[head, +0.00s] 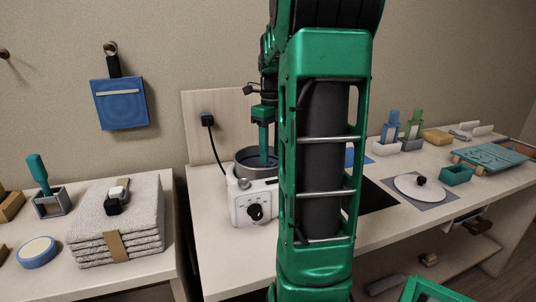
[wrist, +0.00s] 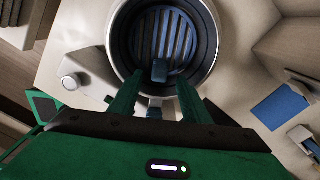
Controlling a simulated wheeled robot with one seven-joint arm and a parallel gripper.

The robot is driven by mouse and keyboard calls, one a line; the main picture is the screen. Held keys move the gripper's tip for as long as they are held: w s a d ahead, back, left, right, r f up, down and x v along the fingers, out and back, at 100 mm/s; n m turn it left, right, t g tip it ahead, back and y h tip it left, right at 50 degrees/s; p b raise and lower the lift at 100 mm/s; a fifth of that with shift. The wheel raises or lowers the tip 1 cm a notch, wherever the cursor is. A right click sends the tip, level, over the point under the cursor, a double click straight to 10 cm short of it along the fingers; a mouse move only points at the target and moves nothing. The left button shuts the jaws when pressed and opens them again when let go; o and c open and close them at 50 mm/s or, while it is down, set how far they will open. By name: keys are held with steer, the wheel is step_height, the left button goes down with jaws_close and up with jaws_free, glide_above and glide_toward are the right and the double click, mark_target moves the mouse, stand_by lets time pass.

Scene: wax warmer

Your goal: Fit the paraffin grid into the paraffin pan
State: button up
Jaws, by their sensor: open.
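The paraffin pan (wrist: 121,42) is a round, dark-walled pan set in the white warmer (head: 252,203), which has a black knob on its front. The paraffin grid (wrist: 166,35) is a blue slatted disc inside the pan in the wrist view, with a blue tab standing up near its lower edge. I cannot tell whether it lies fully flat on the bottom. My gripper (wrist: 160,80) is open, with its green fingers apart on either side of the tab. In the head view my gripper (head: 263,150) points down into the pan; the grid cannot be made out there.
My arm hides the table's middle. To the right are a white lid (head: 405,184) with a black knob, a teal box (head: 456,175) and a teal tray (head: 490,156). A folded towel stack (head: 115,220) is on the left table. A cord runs up behind the warmer.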

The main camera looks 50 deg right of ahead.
steer(key=shift+r, duration=1.75)
step_height(320, 180, up, 11)
steer(key=shift+w, duration=0.15)
